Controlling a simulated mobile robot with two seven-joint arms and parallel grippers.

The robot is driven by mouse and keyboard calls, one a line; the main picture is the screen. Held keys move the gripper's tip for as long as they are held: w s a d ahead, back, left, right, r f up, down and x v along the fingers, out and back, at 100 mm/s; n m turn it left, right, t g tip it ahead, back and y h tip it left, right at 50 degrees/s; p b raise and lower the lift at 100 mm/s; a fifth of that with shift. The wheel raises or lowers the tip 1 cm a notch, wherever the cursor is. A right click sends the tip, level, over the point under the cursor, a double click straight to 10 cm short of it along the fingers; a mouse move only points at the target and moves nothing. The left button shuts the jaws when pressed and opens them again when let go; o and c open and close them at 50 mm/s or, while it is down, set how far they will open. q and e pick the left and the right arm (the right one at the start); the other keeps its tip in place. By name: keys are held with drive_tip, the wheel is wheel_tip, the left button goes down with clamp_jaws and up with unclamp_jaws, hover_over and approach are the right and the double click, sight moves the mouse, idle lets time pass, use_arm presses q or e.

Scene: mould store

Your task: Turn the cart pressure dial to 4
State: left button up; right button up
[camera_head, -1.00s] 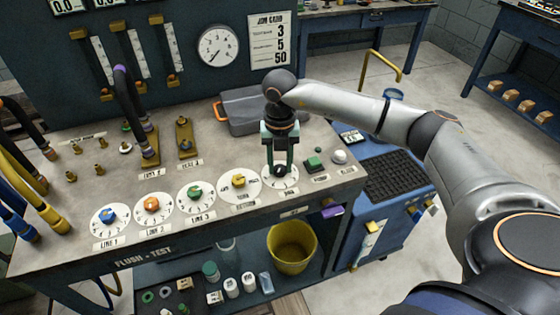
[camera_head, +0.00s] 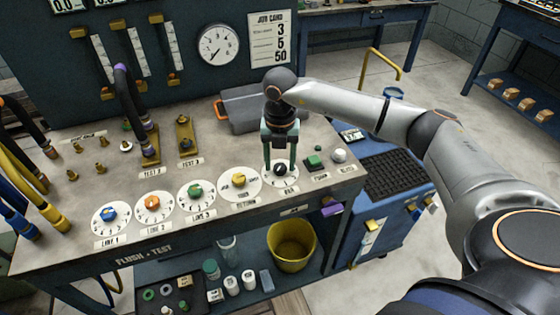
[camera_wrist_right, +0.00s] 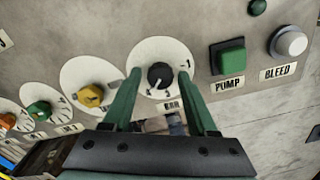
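The pressure dial (camera_head: 281,184) is a white disc with a black knob (camera_head: 280,169), at the right end of the dial row on the bench. In the wrist view the black knob (camera_wrist_right: 160,75) sits on the disc (camera_wrist_right: 147,52) above a BAR label. Its light pointer mark faces the lower left, seemingly towards the 4, but it is small. My right gripper (camera_head: 280,164) points down over the dial. In the wrist view its green fingers (camera_wrist_right: 160,74) stand on either side of the knob with visible gaps, so it is open. My left gripper is out of view.
The yellow knob dial (camera_head: 239,181) is close on the left, with green, orange and blue ones beyond. A green PUMP button (camera_head: 314,161) and a white BLEED knob (camera_head: 339,155) are close on the right. A grey case (camera_head: 240,108) lies behind.

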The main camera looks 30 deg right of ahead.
sight(280, 167)
drive_tip(key=shift+o, duration=0.5)
wheel_tip(280, 167, up, 12)
drive_tip(key=shift+r, duration=0.25)
drive_tip(key=shift+s+f, duration=0.1)
drive_tip(key=shift+s, duration=0.05)
idle(0.4)
